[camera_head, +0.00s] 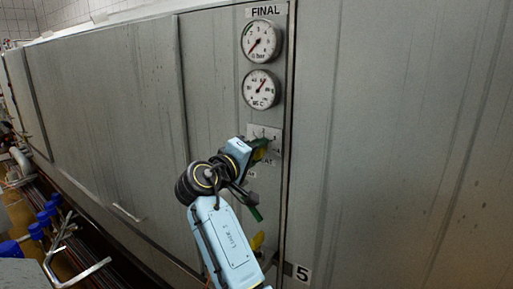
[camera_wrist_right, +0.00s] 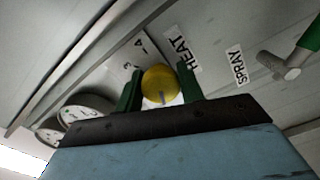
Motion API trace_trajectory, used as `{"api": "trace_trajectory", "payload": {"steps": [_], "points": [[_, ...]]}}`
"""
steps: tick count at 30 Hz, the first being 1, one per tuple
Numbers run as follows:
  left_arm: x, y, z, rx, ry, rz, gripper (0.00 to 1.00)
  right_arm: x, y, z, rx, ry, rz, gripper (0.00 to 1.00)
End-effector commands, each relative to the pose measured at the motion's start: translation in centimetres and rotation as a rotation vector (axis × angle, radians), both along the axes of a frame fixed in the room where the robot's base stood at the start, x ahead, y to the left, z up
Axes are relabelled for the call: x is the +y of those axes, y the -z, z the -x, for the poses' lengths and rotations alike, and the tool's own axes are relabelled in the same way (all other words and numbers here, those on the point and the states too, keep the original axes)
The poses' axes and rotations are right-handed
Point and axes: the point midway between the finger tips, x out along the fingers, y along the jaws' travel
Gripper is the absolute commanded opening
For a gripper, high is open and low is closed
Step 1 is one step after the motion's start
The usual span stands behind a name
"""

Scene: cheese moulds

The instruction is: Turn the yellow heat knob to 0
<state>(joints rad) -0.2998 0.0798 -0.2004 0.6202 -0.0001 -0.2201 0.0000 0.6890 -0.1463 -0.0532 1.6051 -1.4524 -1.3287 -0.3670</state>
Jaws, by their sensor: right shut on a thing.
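The yellow heat knob (camera_wrist_right: 159,84) sits between the two green fingers of my right gripper (camera_wrist_right: 160,90) in the right wrist view, and the gripper is shut on it. A dark mark shows on the knob's face, at its lower part in that view. The numbers 3 and 4 and the label HEAT (camera_wrist_right: 180,50) are printed beside it; 0 cannot be made out. In the head view, my right gripper (camera_head: 262,148) is at the white dial plate (camera_head: 264,131) below the gauges, mostly covering the knob. My left gripper is not in view.
Two round gauges (camera_head: 261,40) are above the plate on the grey cabinet (camera_head: 390,130). A green-handled valve (camera_head: 255,213) is below the knob, close to my wrist; the label SPRAY (camera_wrist_right: 237,65) is near it. A yellow part (camera_head: 257,241) is lower down.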

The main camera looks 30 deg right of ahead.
Motion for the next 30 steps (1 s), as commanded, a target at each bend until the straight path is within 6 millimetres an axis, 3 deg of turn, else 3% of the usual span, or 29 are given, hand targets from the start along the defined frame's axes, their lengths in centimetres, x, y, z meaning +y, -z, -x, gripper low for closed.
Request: {"api": "trace_trajectory", "payload": {"steps": [15,30], "points": [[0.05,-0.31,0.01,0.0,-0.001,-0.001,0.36,0.03,-0.12,-0.02,0.314,-0.002,0.133,0.15],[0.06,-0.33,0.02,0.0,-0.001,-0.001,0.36,0.04,-0.12,-0.02,0.376,-0.002,0.158,0.15]]}}
